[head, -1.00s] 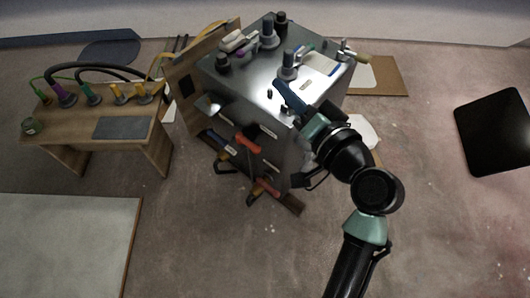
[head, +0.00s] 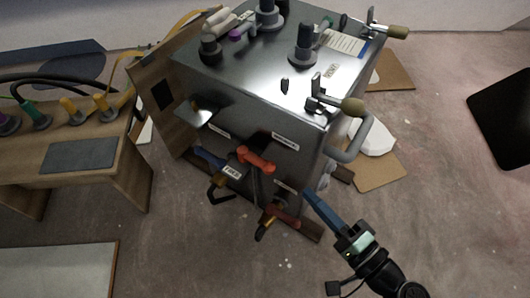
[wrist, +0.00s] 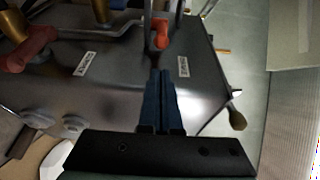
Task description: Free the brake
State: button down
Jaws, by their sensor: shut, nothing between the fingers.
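A grey metal cabinet (head: 255,115) stands on the floor in the head view. Its front has a red handle (head: 256,159), a lower orange-red handle (head: 282,214), and small labels I cannot read clearly. A toggle lever with a tan knob (head: 352,106) sits at the top front corner. I cannot tell which part is the brake. My gripper (head: 308,194) is shut and empty, with long blue fingers by the cabinet's lower right front corner. In the wrist view, the blue fingers (wrist: 160,82) point towards a red-orange handle (wrist: 162,38); contact is unclear. Another red handle (wrist: 32,48) is at left.
A second tan-knobbed lever (head: 397,31) and grey posts (head: 304,52) are on the cabinet top. A curved grey pipe (head: 358,145) projects at its right. A wooden bench (head: 110,175) with plugs is left.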

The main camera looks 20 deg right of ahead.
aim_at(256, 161)
jog(key=shift+w+f, duration=0.1)
dwell(0.3)
jog(key=b+x, duration=0.4)
jog(key=x, duration=0.6)
